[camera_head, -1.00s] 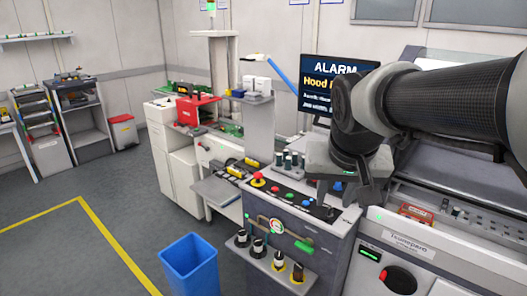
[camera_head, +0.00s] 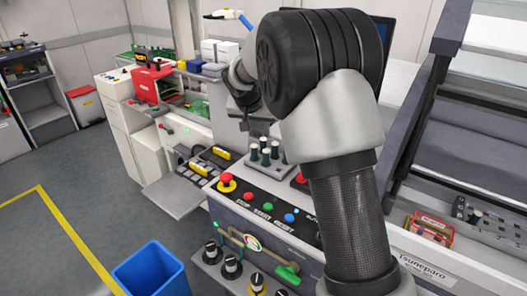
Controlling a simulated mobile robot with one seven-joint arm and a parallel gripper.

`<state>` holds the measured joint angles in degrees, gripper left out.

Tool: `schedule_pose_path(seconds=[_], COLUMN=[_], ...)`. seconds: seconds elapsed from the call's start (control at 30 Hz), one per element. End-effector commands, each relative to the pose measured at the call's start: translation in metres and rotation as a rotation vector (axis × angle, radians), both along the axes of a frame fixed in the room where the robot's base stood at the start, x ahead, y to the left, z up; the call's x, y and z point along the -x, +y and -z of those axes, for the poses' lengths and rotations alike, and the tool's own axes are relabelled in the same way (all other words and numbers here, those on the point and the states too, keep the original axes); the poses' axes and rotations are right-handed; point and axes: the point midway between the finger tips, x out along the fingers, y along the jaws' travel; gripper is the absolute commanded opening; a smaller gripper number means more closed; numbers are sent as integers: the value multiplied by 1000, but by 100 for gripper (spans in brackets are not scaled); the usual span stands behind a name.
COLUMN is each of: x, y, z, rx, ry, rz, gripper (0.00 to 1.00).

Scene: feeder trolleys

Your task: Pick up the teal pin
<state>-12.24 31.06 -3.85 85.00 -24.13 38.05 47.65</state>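Several dark green-teal pins with pale tops (camera_head: 265,152) stand upright close together on the machine top behind the control panel. I cannot tell which of them is the teal pin, and no pin stands out by colour. My gripper (camera_head: 258,122) is partly hidden behind my own arm, above and slightly behind the pins. It looks apart from them. Its fingers are too small and dark to show whether they are open or shut.
The control panel (camera_head: 250,221) has a red emergency button (camera_head: 227,182) and coloured buttons. A blue bin (camera_head: 152,272) stands on the floor at front left. Yellow-handled feeders (camera_head: 207,160) lie left of the pins.

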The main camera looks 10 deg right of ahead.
Motion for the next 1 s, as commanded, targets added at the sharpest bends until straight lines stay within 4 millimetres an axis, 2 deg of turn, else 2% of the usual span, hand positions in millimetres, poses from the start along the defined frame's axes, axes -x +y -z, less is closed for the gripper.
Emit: schedule_pose_path(seconds=[0.17, 0.53, 0.87, 1.0], x=[-12, -51, -65, -75], y=[-5, -21, -29, -35], z=[22, 87, 110, 127], rx=[1, 0, 1, 1], ry=[4, 3, 1, 2], rz=[2, 1, 2, 1], gripper=[31, 31, 31, 31])
